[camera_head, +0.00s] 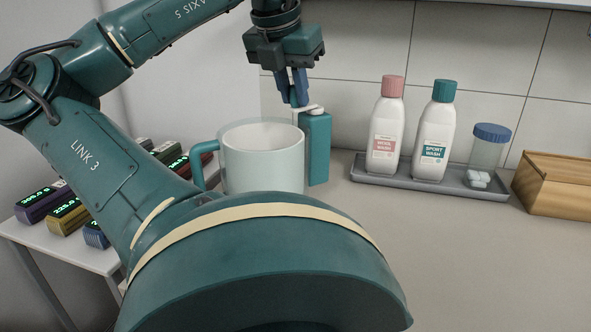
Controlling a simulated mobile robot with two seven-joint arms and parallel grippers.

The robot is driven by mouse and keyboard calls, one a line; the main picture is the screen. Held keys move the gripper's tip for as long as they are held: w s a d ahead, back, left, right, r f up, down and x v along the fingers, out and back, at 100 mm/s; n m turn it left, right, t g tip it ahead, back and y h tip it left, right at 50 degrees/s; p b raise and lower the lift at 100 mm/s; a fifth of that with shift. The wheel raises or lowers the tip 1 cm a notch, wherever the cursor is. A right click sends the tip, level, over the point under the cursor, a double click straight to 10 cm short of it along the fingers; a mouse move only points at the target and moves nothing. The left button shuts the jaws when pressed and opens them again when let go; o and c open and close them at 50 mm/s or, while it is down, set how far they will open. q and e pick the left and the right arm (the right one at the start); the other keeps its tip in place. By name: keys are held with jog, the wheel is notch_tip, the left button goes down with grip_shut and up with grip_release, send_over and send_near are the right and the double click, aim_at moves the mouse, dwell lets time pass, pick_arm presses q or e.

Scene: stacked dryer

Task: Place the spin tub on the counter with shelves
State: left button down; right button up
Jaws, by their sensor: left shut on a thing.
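The spin tub (262,160) is a pale, translucent tub with a white inside, a teal handle on its left and a teal upright block on its right. It stands upright at the back left of the counter (480,255); my arm hides its base, so I cannot tell whether it touches the counter. My left gripper (298,101) comes down from above with its blue fingers shut at the tub's right rim, beside the white piece on top of the teal block. My right gripper is out of view. No shelves show.
A grey tray (440,185) at the back holds a pink-capped bottle (386,130), a teal-capped bottle (436,135) and a blue-lidded jar (487,155). A wooden box (556,185) is at right. Several display devices sit on a white side table (75,248). The counter's right front is clear.

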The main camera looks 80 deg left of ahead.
pick_arm(q)
jog(key=a+n+p, duration=0.1)
jog(key=n+p, duration=0.1)
jog(key=n+g+p, duration=0.1)
jog(key=shift+w+a+f+n+y+p, duration=0.15)
jog(key=shift+a+f+n+y+p, duration=0.2)
jog(key=shift+f+n+y+p, duration=0.05)
jog(key=shift+w+f+n+g+p, duration=0.1)
jog(key=shift+w+n+g+p, duration=0.2)
jog(key=shift+w+n, duration=0.15)
jog(key=w+a+f+p, duration=0.2)
jog(key=a, duration=0.6)
jog(key=w+a+f+p, duration=0.1)
jog(key=w+a+p, duration=0.2)
jog(key=a, duration=0.5)
jog(key=shift+w+a+f, duration=0.25)
jog(key=shift+a+f, duration=0.1)
jog(key=shift+a, duration=0.05)
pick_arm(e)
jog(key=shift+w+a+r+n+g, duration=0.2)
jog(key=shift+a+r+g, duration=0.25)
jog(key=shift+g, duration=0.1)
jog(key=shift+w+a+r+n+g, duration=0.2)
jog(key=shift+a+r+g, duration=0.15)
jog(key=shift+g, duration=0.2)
